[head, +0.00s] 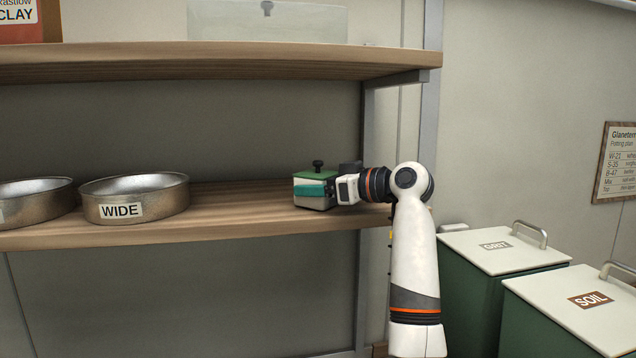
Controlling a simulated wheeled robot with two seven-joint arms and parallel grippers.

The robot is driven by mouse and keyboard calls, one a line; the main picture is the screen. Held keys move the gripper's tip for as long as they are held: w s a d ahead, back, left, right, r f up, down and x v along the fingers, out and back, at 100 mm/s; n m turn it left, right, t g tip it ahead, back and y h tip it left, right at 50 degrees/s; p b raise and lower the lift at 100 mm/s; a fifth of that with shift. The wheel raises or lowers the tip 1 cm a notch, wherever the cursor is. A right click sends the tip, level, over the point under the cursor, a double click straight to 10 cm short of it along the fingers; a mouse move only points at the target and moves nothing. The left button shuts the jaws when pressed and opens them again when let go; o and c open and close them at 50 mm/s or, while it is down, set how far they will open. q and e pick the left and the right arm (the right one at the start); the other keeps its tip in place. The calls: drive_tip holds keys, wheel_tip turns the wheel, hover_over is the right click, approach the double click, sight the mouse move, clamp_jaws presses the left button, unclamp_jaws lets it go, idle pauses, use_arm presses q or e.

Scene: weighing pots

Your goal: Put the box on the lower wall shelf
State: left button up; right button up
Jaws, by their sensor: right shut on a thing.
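The box (316,178) is small, with a green lid, a black knob on top and pale grey sides. It is upright at the right part of the lower wall shelf (240,216), near the front edge. It looks to be at the shelf's surface, but I cannot tell whether it rests on it or is just above. My right gripper (326,188) comes from the right and is shut on the box; a teal finger lies across its front. The far finger is mostly hidden. My left gripper is not in view.
A metal pan labelled WIDE (135,198) and another metal pan (35,202) stand on the lower shelf at left. The upper shelf (200,62) hangs above. A metal post (430,110) is at the shelf's right end. Bins labelled GRIT (500,250) and SOIL (580,300) stand at right.

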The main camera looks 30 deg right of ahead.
drive_tip(key=shift+w+f, duration=0.1)
drive_tip(key=shift+f, duration=0.05)
drive_tip(key=o, duration=1.1)
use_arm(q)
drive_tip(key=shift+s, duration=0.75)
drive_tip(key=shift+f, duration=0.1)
use_arm(e)
drive_tip(key=shift+s+d+b, duration=0.2)
drive_tip(key=shift+s+b, duration=0.05)
drive_tip(key=shift+b, duration=0.05)
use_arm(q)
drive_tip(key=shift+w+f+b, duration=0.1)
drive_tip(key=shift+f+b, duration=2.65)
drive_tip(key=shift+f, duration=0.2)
use_arm(e)
drive_tip(key=shift+v, duration=5.75)
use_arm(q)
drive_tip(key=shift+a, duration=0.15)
use_arm(e)
drive_tip(key=shift+a+f, duration=0.1)
drive_tip(key=shift+a, duration=0.05)
